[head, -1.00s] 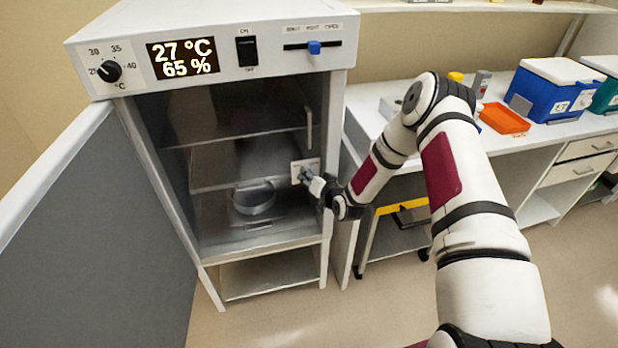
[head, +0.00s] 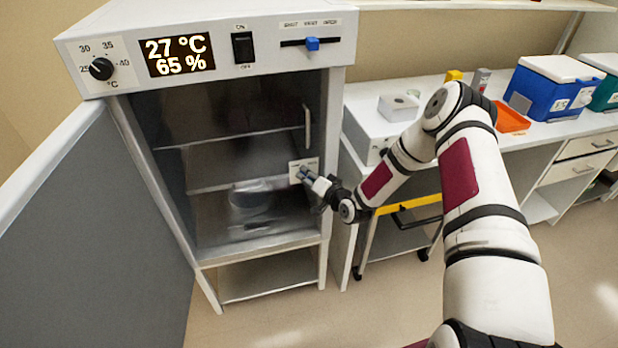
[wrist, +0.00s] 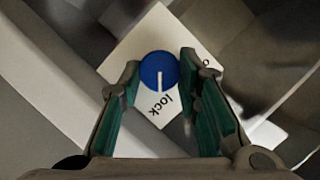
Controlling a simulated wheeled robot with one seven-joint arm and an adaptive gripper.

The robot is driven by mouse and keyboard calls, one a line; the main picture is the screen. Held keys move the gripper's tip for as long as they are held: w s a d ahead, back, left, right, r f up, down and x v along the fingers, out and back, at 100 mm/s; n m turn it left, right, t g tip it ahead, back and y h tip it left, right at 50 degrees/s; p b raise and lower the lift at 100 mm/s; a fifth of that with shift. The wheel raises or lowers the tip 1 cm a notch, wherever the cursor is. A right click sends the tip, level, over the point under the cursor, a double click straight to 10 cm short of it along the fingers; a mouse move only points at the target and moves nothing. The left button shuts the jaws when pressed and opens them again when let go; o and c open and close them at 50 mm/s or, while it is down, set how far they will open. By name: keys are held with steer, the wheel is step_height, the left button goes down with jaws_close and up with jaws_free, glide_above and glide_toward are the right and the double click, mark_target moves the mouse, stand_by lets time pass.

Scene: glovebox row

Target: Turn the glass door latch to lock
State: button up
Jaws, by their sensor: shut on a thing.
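The glass door latch is a blue round knob (wrist: 159,70) with a white line on a white plate (wrist: 133,52). The plate also shows in the head view (head: 296,167) at the right edge of the glass door (head: 235,130), which looks closed across the cabinet. In the wrist view the knob's line points down the picture, towards the word "lock"; a second word at the right is mostly hidden by a finger. My gripper (wrist: 160,80) has one finger on each side of the knob and is shut on it. In the head view my gripper (head: 306,175) reaches the plate from the right.
The solid outer door (head: 85,220) stands wide open at the left. A pale handle (head: 307,128) is above the latch. A bench at the right holds a white device (head: 375,125), an orange tray (head: 512,117) and a blue cooler (head: 552,90). A yellow-edged cart (head: 405,205) stands below.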

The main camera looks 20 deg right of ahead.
steer(key=o, duration=1.1)
steer(key=shift+o, duration=0.2)
steer(key=shift+s+d, duration=0.1)
steer(key=v, duration=1.1)
steer(key=shift+s+r, duration=0.2)
steer(key=shift+s, duration=0.1)
